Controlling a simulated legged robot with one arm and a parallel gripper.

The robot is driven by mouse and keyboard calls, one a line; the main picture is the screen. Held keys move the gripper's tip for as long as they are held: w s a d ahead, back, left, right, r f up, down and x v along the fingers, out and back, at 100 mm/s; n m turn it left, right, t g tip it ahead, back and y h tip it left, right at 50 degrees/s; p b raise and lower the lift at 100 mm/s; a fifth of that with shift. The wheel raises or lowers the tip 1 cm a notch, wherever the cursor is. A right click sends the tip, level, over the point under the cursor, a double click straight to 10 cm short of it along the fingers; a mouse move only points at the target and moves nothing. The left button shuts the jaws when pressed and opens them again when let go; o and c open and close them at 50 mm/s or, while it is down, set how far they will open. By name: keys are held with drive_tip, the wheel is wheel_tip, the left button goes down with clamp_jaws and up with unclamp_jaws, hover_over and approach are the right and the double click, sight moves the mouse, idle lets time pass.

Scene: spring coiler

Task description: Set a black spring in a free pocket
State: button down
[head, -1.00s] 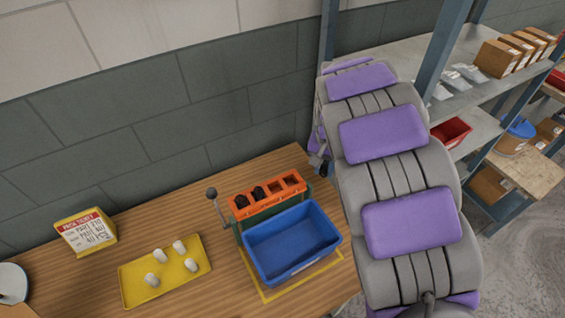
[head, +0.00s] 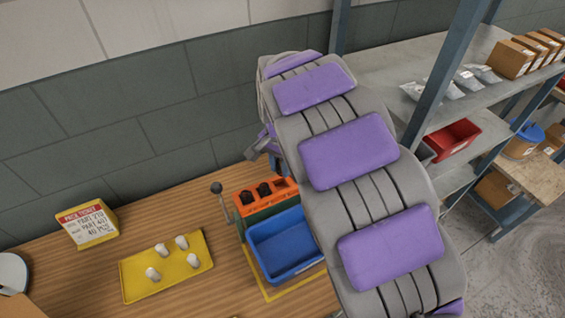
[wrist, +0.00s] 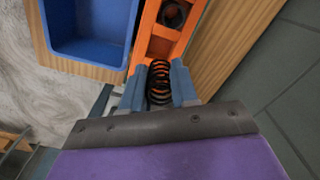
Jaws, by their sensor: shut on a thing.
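In the wrist view my gripper (wrist: 157,88) is shut on a black spring (wrist: 159,75), with one blue-grey finger on each side. The spring appears at the near end of the orange pocket rack (wrist: 146,27); I cannot tell whether it is inside a pocket or above the rack. A nearer pocket (wrist: 160,47) looks empty, and a farther one (wrist: 173,14) holds something dark and round. In the head view the orange rack (head: 262,204) has black springs (head: 247,197) in its left pockets. My arm hides its right end, and the held spring is not clear there.
A blue bin (head: 283,258) stands directly in front of the rack. A lever with a dark knob (head: 216,188) rises at the rack's left. A yellow tray (head: 135,285) with several white pieces and a ticket stand (head: 88,225) lie farther left. The wall is behind.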

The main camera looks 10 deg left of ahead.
drive_tip(key=shift+a+f+b, duration=0.3)
drive_tip(key=shift+a+f, duration=0.05)
drive_tip(key=shift+f, duration=0.8)
drive_tip(key=shift+d+f+b, duration=0.25)
drive_tip(key=shift+f+b, duration=0.05)
drive_tip(key=shift+f, duration=0.25)
drive_tip(key=shift+d+f+b, duration=0.2)
drive_tip(key=shift+f+b, duration=0.1)
drive_tip(key=shift+f, duration=0.2)
drive_tip(key=shift+a+f, duration=0.1)
drive_tip(key=shift+f, duration=0.5)
drive_tip(key=shift+s+d+f, duration=0.2)
drive_tip(key=shift+s+f, duration=0.3)
drive_tip(key=shift+f, duration=0.2)
drive_tip(key=c, duration=0.9)
unclamp_jaws()
drive_tip(key=shift+s+f, duration=0.15)
drive_tip(key=shift+o, duration=0.5)
drive_tip(key=r+p, duration=0.1)
drive_tip(key=r, duration=0.5)
drive_tip(key=r+p, duration=0.1)
drive_tip(key=r, duration=0.6)
drive_tip(key=w+r+p, duration=0.1)
drive_tip(key=r+p, duration=0.1)
drive_tip(key=r, duration=0.4)
drive_tip(key=shift+a+r, duration=0.15)
drive_tip(key=shift+a, duration=0.05)
